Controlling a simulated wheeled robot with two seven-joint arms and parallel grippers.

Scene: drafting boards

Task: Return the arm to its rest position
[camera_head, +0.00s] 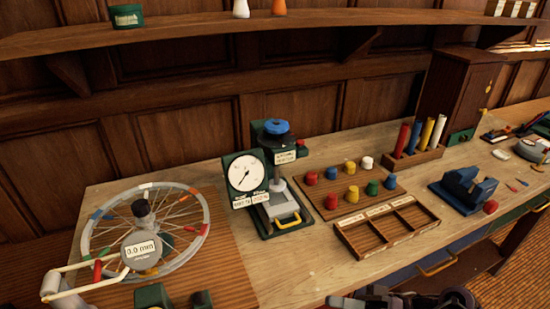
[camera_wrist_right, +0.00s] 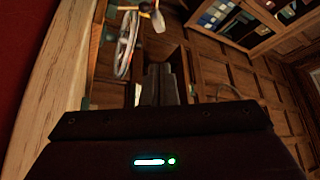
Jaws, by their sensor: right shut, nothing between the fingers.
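My right arm and gripper (camera_head: 352,301) show dark at the bottom edge of the head view, in front of the bench's front edge and partly cut off. In the right wrist view the two dark fingers (camera_wrist_right: 161,84) are together, with nothing between them. They are apart from the bench and its objects. My left gripper is not in view.
The bench holds a spoked wheel (camera_head: 88,237) on a stand, a dial press (camera_head: 246,172), a board of coloured knobs (camera_head: 325,205), a three-compartment tray (camera_head: 361,248) and a blue hole punch (camera_head: 466,190). A drawer handle (camera_head: 437,265) sticks out at the front.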

